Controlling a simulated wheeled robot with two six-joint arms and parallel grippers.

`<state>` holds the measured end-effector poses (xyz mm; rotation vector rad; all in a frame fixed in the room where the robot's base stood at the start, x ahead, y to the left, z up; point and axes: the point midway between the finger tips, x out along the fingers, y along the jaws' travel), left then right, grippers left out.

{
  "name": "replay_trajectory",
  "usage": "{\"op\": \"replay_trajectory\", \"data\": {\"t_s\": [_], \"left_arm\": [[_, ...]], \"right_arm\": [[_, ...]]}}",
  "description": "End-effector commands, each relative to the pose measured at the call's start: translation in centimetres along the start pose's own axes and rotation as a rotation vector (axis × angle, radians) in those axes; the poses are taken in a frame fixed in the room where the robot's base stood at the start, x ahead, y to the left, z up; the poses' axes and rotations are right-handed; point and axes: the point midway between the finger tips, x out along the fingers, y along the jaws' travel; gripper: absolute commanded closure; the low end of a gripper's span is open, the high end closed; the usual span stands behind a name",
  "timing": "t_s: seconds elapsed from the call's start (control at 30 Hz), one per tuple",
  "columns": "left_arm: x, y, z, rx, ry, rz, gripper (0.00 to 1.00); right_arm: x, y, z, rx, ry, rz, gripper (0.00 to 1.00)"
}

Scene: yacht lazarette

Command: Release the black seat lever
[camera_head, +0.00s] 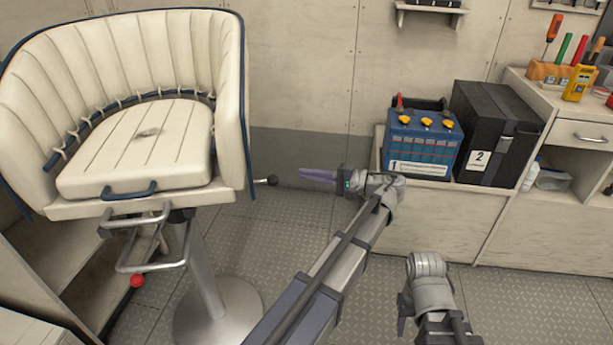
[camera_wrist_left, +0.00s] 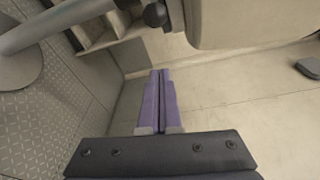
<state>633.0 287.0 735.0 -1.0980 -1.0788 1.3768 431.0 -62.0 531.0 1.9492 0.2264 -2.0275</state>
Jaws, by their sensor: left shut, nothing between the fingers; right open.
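The black seat lever (camera_head: 272,180) is a short rod with a round black knob, sticking out from the right side of the cream helm seat (camera_head: 140,150). My left gripper (camera_head: 302,174) is shut and empty, its purple fingers pointing left at the knob with a small gap between. In the left wrist view the closed fingers (camera_wrist_left: 160,74) show in the middle, and the lever's knob (camera_wrist_left: 155,14) is at the top, beyond the tips and not touched. My right gripper (camera_head: 402,326) is low at the bottom right, open; its fingers are mostly hidden.
A red knob (camera_head: 137,281) hangs under the seat beside the metal footrest (camera_head: 150,266) and pedestal (camera_head: 207,280). A blue battery (camera_head: 425,145) and black box (camera_head: 495,125) stand on a ledge at right. The floor between seat and ledge is clear.

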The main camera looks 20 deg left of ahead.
Motion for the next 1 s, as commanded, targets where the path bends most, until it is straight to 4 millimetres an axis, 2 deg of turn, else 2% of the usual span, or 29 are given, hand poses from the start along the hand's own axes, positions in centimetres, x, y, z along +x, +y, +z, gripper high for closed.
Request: {"op": "replay_trajectory", "data": {"t_s": [0.1, 0.37, 0.43, 0.6, 1.0], "left_arm": [[2.7, 0.1, 0.2, 0.0, -0.004, 0.001, 1.0], [7.8, 0.1, 0.1, 0.0, -0.003, 0.001, 1.0], [7.0, -0.1, 1.6, 0.0, 0.002, 0.0, 1.0], [6.3, 0.0, 3.2, 0.0, 0.001, 0.0, 1.0], [6.0, 0.0, 3.8, 0.0, 0.0, 0.0, 1.0]], "right_arm": [[0.2, 0.0, 0.0, -0.001, 0.0, 0.0, 0.5], [0.6, -0.1, 0.0, -0.001, 0.0, -0.001, 0.5], [0.1, 0.0, 0.0, -0.001, 0.0, 0.0, 0.5], [-0.2, 0.0, 0.0, 0.0, 0.0, 0.0, 0.5], [-0.3, 0.0, 0.0, 0.001, 0.0, 0.0, 0.5]]}}
